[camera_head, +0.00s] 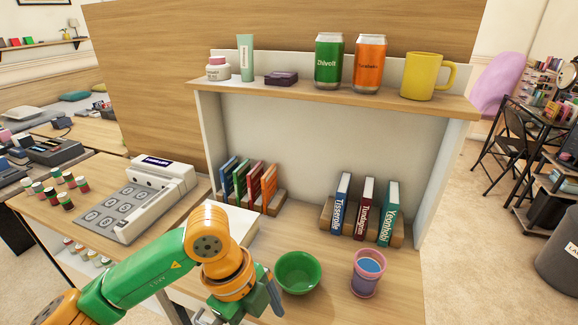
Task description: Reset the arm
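My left arm, green with orange joints, comes in from the lower left and reaches over the desk (330,245). My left gripper (266,298) is at the bottom of the view, just left of a green bowl (298,272). One grey finger shows beside the bowl's left rim; whether it touches the bowl is unclear. The rest of the gripper is hidden by the wrist or cut off by the frame edge, so its opening cannot be seen. My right arm and gripper are not in view.
A pink cup (368,272) stands right of the bowl. Books stand in two racks (272,205) (398,237) behind. A white box (240,222) is behind my wrist. A white device (150,195) sits left. Cans, a yellow mug (424,78) and small items line the upper shelf (330,95).

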